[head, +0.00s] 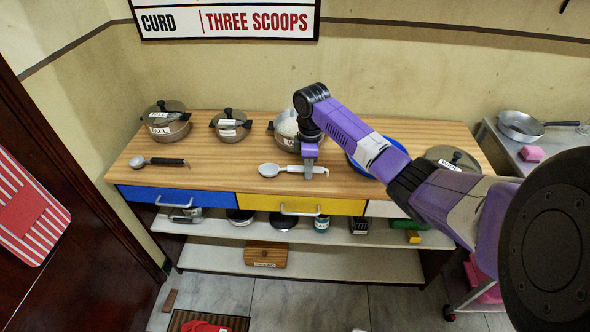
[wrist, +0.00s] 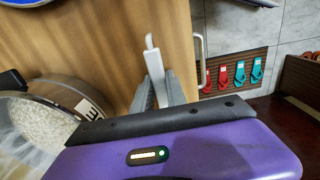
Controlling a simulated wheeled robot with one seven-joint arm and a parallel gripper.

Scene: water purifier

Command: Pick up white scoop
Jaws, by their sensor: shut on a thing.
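The white scoop (head: 270,170) is over the wooden counter near its front edge, above the yellow drawer, with its bowl to the left and its handle to the right. My gripper (head: 309,174) points down and is shut on the scoop's handle. In the wrist view the white handle (wrist: 153,62) sticks out between the grey fingers (wrist: 160,93) of my gripper. The bowl is not clearly seen in the wrist view. I cannot tell whether the scoop touches the counter.
A black-handled scoop (head: 160,162) lies to the left on the counter (head: 215,165). Lidded pots (head: 166,121) and a pot of white grains (wrist: 45,118) stand behind. A blue bowl (head: 358,163) is partly hidden by my arm. The counter between the scoops is clear.

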